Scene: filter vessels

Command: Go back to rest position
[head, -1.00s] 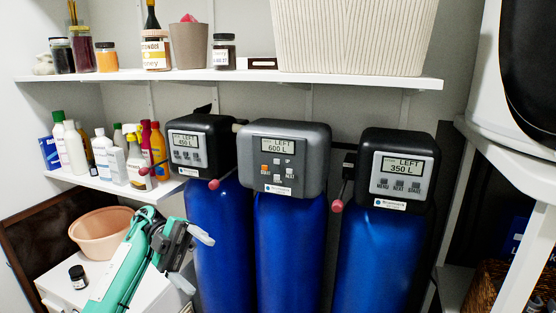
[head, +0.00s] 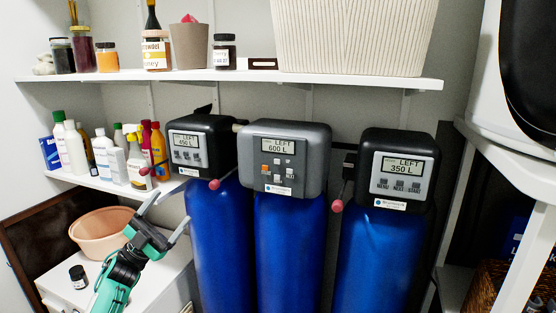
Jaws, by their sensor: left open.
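Three blue filter vessels stand side by side: the left vessel (head: 219,250), the middle vessel (head: 288,250) and the right vessel (head: 378,260). Their control heads read LEFT 450 L on the left head (head: 187,147), LEFT 600 L on the middle head (head: 284,158) and LEFT 350 L on the right head (head: 398,165). My left gripper (head: 167,215) is at the lower left, in front of the white cabinet and left of the left vessel. Its two fingers are spread and hold nothing. My right gripper is not in view.
A white cabinet (head: 60,290) holds a peach bowl (head: 100,232) and a small dark jar (head: 78,276) close to my left arm. A lower shelf (head: 120,188) carries several bottles. An upper shelf (head: 250,76) carries jars, a pot and a ribbed basket (head: 352,35).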

